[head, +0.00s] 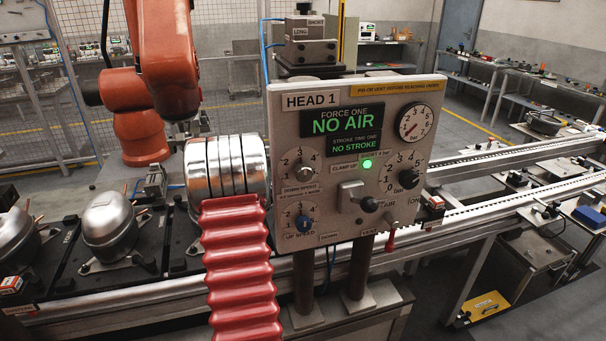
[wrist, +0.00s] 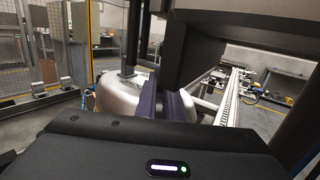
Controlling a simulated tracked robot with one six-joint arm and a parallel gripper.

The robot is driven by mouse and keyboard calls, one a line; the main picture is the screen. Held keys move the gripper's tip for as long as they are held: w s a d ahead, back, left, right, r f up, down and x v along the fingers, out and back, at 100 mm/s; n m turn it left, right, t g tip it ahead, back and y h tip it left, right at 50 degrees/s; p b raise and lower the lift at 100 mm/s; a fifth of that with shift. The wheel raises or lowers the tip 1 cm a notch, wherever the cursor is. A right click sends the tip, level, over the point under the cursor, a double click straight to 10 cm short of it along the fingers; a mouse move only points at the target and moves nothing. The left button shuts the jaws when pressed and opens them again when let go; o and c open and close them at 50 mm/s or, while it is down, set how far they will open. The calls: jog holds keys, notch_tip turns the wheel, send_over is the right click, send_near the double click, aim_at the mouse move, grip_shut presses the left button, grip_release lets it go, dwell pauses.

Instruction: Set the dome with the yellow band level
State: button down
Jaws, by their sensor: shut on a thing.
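My gripper (wrist: 167,95) shows in the wrist view as two dark jaws close together over a rounded silver dome (wrist: 116,94). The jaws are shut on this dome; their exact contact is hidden. A dark post (wrist: 131,40) stands at the dome's top, and I cannot tell whether it touches. No yellow band shows on any dome in either view, and I cannot judge this dome's tilt. In the head view my gripper is hidden. Another silver dome (head: 109,219) sits on the black pallets at left, and one more (head: 14,236) is cut by the left edge.
The HEAD 1 panel (head: 347,160) reads NO AIR and NO STROKE, with a green lamp lit. It hides what lies behind it. A red lever (head: 391,236) hangs at its lower right. Conveyor rails (head: 500,210) run to the right. An orange robot (head: 140,124) stands behind.

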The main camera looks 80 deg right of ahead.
jog(key=shift+f, duration=0.75)
dwell(1.2)
jog(key=c, duration=1.8)
grip_release()
jog(key=shift+f, duration=0.1)
jog(key=v, duration=1.3)
jog(key=shift+w+a, duration=0.25)
jog(key=shift+a, duration=0.05)
